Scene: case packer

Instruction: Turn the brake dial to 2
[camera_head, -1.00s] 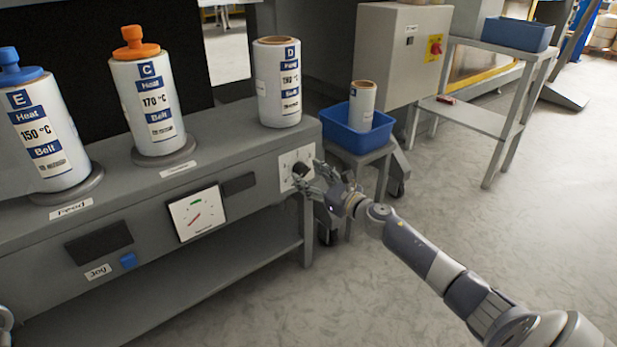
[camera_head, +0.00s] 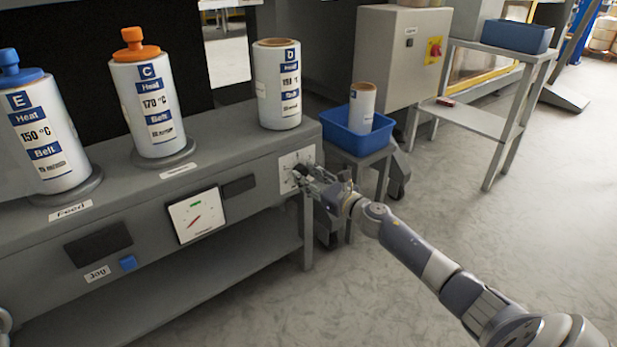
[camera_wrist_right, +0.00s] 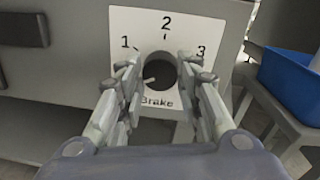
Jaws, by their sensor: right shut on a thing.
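The brake dial (camera_wrist_right: 160,70) is a round black knob on a white plate (camera_wrist_right: 205,35) marked 1, 2 and 3, with "Brake" below. A light mark shows on its lower left, short of the number 1; I cannot tell its exact setting. My right gripper (camera_wrist_right: 158,72) is shut on the dial, one finger on each side. In the head view the plate (camera_head: 287,165) is at the right end of the grey machine front, and my right gripper (camera_head: 303,176) covers most of the dial.
White rolls (camera_head: 155,115) stand on the grey machine top (camera_head: 222,135) above the panel. A gauge (camera_head: 196,214) and a blue button (camera_head: 128,263) are left of the dial. A blue bin (camera_head: 345,138) stands close on the right. Open floor (camera_head: 450,220) lies further right.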

